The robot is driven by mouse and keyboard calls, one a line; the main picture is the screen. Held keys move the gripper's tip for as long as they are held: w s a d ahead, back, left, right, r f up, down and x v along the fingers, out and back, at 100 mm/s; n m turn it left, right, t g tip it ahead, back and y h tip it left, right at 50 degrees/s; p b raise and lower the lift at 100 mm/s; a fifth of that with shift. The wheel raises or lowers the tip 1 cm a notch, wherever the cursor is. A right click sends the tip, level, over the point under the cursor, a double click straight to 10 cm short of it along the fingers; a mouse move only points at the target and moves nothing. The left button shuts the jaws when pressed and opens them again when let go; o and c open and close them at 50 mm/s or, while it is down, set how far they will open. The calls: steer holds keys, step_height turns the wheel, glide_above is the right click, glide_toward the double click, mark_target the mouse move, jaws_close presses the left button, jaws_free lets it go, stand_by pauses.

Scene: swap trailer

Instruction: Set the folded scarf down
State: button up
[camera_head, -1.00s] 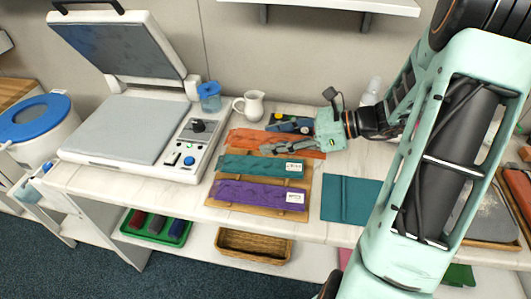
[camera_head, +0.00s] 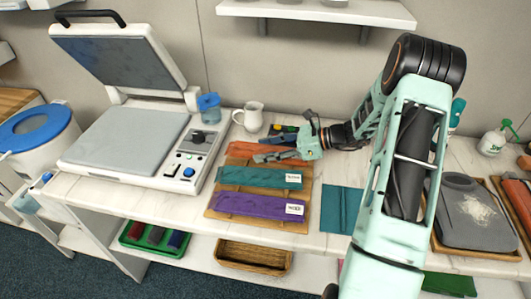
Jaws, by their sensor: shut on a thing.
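The folded orange scarf (camera_head: 243,149) lies at the back of a slatted wooden board (camera_head: 216,203), level with the board as far as I can tell. My gripper (camera_head: 262,148) reaches in from the right, low over the board, its fingers shut on the orange scarf. The fingers cover part of the scarf, and I cannot tell whether a gap remains beneath it. A folded teal scarf (camera_head: 258,178) and a purple scarf (camera_head: 255,204), each with a white label, lie in front of it on the same board.
A flat teal cloth (camera_head: 339,210) lies to the right of the board. A white jug (camera_head: 251,117) and a blue-lidded jar (camera_head: 209,107) stand behind. An open heat press (camera_head: 125,140) is at left. A grey tray (camera_head: 465,225) sits at right. A shelf (camera_head: 320,12) hangs above.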

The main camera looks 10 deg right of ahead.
steer(key=shift+f, duration=0.75)
steer(key=shift+f, duration=0.15)
steer(key=o, duration=0.9)
